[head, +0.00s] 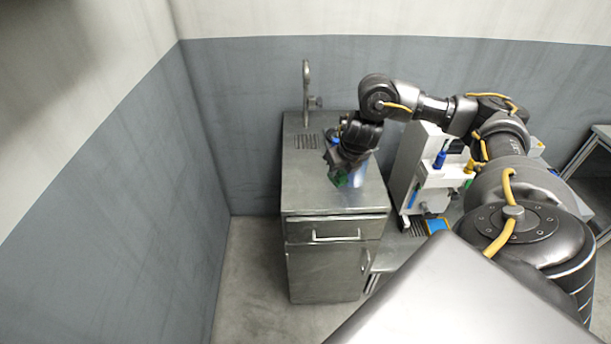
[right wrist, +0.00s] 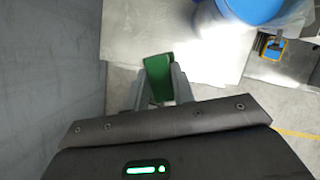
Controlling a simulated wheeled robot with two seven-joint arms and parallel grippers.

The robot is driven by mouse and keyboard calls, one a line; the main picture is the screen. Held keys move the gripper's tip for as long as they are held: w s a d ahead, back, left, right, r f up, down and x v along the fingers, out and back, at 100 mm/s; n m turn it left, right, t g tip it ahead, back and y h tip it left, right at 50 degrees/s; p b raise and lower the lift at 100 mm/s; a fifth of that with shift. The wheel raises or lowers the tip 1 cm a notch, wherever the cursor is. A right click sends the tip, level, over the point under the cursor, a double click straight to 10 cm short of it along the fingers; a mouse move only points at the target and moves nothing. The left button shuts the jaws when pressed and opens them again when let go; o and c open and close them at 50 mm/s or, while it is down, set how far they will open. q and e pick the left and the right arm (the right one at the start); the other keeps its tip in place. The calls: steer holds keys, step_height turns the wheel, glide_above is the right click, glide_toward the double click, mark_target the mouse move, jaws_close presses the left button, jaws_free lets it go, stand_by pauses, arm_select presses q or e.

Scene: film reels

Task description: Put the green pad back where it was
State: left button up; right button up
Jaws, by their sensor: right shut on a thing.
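The green pad (head: 340,178) shows in the head view above the steel cabinet top (head: 330,201). In the right wrist view the green pad (right wrist: 158,76) stands between the two fingers. My right gripper (head: 340,172) is shut on it, and the gripper also shows in the right wrist view (right wrist: 160,82). I cannot tell whether the pad touches the metal surface. My left gripper is not in view.
A blue round thing (right wrist: 250,8) is close to the right of the pad. A faucet (head: 306,90) stands at the cabinet's back. A white machine (head: 412,160) stands to the right. The cabinet's front left top is clear.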

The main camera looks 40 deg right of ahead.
steer(key=w+f+b, duration=0.1)
steer(key=w+f, duration=0.2)
steer(key=w+a+f+b, duration=0.1)
steer(key=w+f, duration=0.1)
steer(key=w, duration=0.2)
steer(key=w+a+f+b, duration=0.1)
steer(key=w+f, duration=0.2)
steer(key=w, duration=0.1)
steer(key=shift+w+f, duration=0.15)
steer(key=shift+f, duration=0.15)
steer(key=shift+w+f, duration=0.1)
steer(key=shift+w, duration=0.15)
step_height(320, 180, down, 3)
steer(key=shift+w+a+r+b, duration=0.1)
steer(key=shift+a+r+b, duration=0.05)
steer(key=shift+b, duration=0.6)
steer(key=shift+f+p, duration=0.25)
steer(key=shift+p, duration=0.05)
steer(key=shift+w+f, duration=0.1)
steer(key=shift+f, duration=0.1)
